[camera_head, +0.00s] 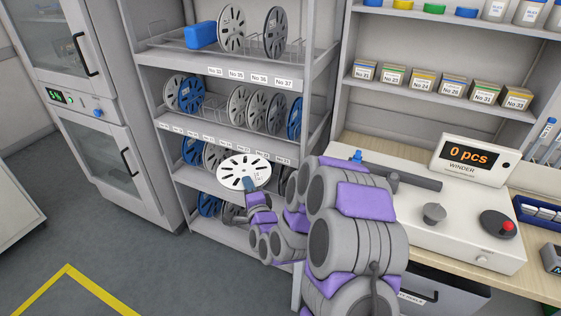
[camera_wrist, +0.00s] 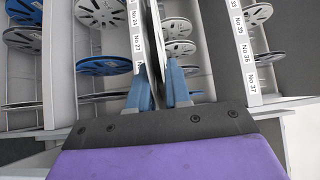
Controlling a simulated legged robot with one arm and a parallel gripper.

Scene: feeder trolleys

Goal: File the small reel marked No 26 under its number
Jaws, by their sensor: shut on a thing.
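A small white reel (camera_head: 243,171) with dark slots is held in front of the shelf rack in the head view. My gripper (camera_head: 250,186) is shut on its near rim. In the wrist view the reel (camera_wrist: 154,45) shows nearly edge-on between the blue fingers of my gripper (camera_wrist: 160,90). Any number on the reel is too small to read. The rack (camera_head: 219,71) has numbered shelf edges. The top label strip reads No 35, No 36 and No 37 at its right. A lower strip (camera_wrist: 138,50) in the wrist view shows No 27. The slots behind the held reel are partly hidden.
White and blue reels (camera_head: 257,110) stand in wire dividers on several shelves. A blue box (camera_head: 201,35) sits on the top shelf. The winder (camera_head: 460,210), reading 0 pcs, is on the bench at right. A cabinet (camera_head: 110,140) stands left. Floor in front is clear.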

